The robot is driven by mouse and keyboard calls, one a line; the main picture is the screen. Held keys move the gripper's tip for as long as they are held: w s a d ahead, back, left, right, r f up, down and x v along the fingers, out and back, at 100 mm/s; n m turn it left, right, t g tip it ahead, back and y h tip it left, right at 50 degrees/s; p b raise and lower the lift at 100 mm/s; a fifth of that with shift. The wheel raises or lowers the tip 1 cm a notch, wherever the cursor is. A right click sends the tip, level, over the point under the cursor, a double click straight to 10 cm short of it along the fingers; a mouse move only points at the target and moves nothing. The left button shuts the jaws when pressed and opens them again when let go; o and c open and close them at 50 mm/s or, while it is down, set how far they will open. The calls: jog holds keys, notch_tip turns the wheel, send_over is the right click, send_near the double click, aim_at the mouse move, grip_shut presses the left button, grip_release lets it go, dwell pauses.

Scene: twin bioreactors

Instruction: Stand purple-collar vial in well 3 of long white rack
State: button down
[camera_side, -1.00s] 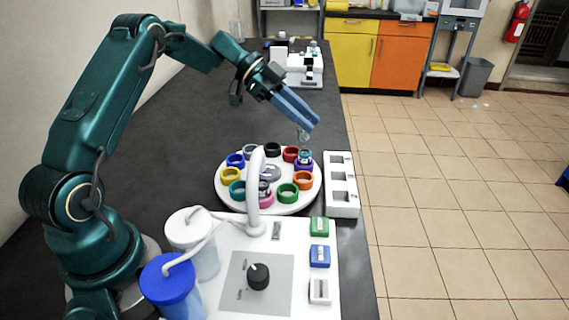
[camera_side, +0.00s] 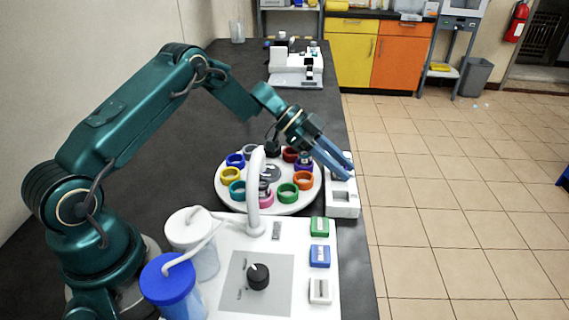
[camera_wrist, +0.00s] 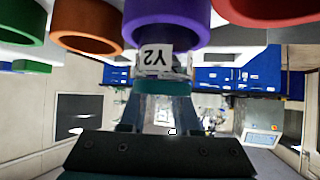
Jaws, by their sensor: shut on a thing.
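In the wrist view, the vial is in front of my fingers. My fingers hide part of the rack's far end.
The carousel (camera_side: 222,193) carries several coloured collars close beside the rack. A white curved spout (camera_side: 254,190) rises in front, beside a white console (camera_side: 225,290) and lidded jars. A white instrument (camera_side: 296,72) stands farther back. The bench edge is just right of the rack.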

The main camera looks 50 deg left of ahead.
jog(key=shift+f, duration=0.15)
jog(key=c, duration=0.6)
grip_release()
jog(key=shift+c, duration=0.2)
jog(key=shift+a+r, duration=0.2)
jog(key=shift+r, duration=0.1)
jog(key=v, duration=1.1)
jog(key=shift+s+a+r, duration=0.2)
